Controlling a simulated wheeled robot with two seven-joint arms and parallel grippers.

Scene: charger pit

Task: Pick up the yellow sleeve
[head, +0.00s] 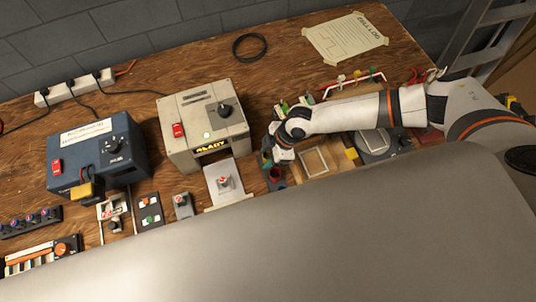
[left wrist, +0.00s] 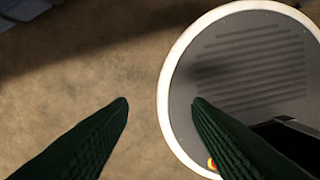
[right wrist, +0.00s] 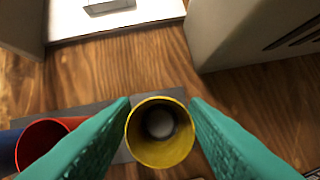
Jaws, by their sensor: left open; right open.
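The yellow sleeve (right wrist: 160,150) is an upright hollow tube, seen from above in the right wrist view, with a pale round thing inside. My right gripper (right wrist: 160,100) is open, with one teal finger on each side of the sleeve; I cannot tell whether they touch it. In the head view my right gripper (head: 268,158) is at the sleeve rack, and I cannot make out the yellow sleeve there. A red sleeve (right wrist: 42,145) and part of a blue one (right wrist: 8,150) stand to its left. My left gripper (left wrist: 160,100) is open and empty, above the floor.
The grey charger box (head: 203,125) with its front plate (head: 228,190) stands just left of my right gripper. The blue power box (head: 95,158) is farther left. A small framed tray (head: 314,162) lies right of the rack. Bare wood shows at the back.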

